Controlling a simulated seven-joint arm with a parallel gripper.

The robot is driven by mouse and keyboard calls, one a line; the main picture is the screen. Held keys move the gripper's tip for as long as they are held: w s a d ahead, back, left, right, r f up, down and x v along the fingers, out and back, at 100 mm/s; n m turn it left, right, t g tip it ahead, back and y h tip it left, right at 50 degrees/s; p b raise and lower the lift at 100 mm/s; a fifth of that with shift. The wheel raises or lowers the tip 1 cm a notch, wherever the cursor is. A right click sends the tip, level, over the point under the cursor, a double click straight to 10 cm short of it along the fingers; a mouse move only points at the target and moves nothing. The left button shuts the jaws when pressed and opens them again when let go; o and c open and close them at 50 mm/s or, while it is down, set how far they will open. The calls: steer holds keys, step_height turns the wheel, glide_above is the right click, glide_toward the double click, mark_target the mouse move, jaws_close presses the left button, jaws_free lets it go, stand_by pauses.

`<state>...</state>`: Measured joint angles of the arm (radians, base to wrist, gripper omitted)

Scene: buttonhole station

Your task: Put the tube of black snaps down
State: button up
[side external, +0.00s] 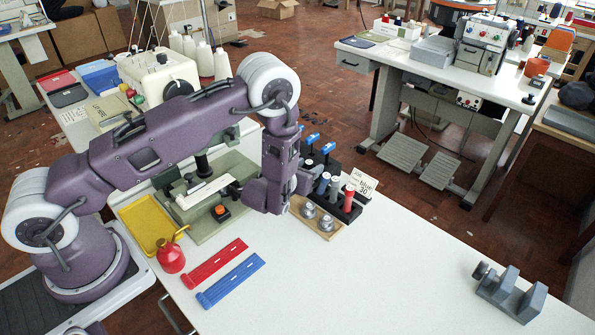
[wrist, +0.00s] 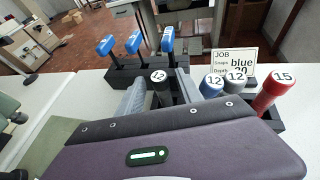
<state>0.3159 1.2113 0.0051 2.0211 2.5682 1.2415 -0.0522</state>
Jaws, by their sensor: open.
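The black-capped tube marked 12 (wrist: 158,76) stands upright between the two grey fingers of my gripper (wrist: 162,84) in the wrist view. The fingers are apart, one on each side of it. Its lower part is hidden by my gripper's body, so I cannot tell what its base rests on. In the side view my gripper (side external: 300,183) is low beside the black rack (side external: 348,212), and I cannot make the black tube out there. A blue tube marked 12 (wrist: 211,85), a grey tube marked 12 (wrist: 236,79) and a red tube marked 15 (wrist: 274,92) stand to the right.
A job card (wrist: 234,60) reading "blue" stands behind the tubes. Blue-handled tools (side external: 327,148) stand behind my gripper. A wooden board (side external: 319,231) with metal pieces lies in front. Red (side external: 216,263) and blue strips (side external: 231,281) lie nearby.

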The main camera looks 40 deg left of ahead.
steer(key=v, duration=0.9)
steer(key=s+a+r+n+g+y, duration=0.2)
steer(key=s+a+r+n+y, duration=0.2)
steer(key=a+r+n+y, duration=0.6)
steer(key=s+a+r+n+g+h, duration=0.1)
steer(key=s+a+r+n+g, duration=0.3)
steer(key=s, duration=0.3)
steer(key=s+a+r+n+g, duration=0.2)
steer(key=s+r+n+g, duration=0.25)
steer(key=s+r, duration=0.2)
steer(key=s+d+f+n+g+h, duration=0.1)
steer(key=s+d+n+g+h, duration=0.1)
steer(key=s+d+n+h, duration=0.6)
steer(key=s+d+r+n+t+h, duration=0.1)
steer(key=d+r+n+t+h, duration=0.1)
steer(key=d, duration=0.3)
steer(key=s+d+r+n+t+h, duration=0.2)
steer(key=d+r+n+t, duration=0.1)
steer(key=d, duration=0.3)
steer(key=shift+n+h, duration=0.3)
steer(key=shift+n, duration=0.35)
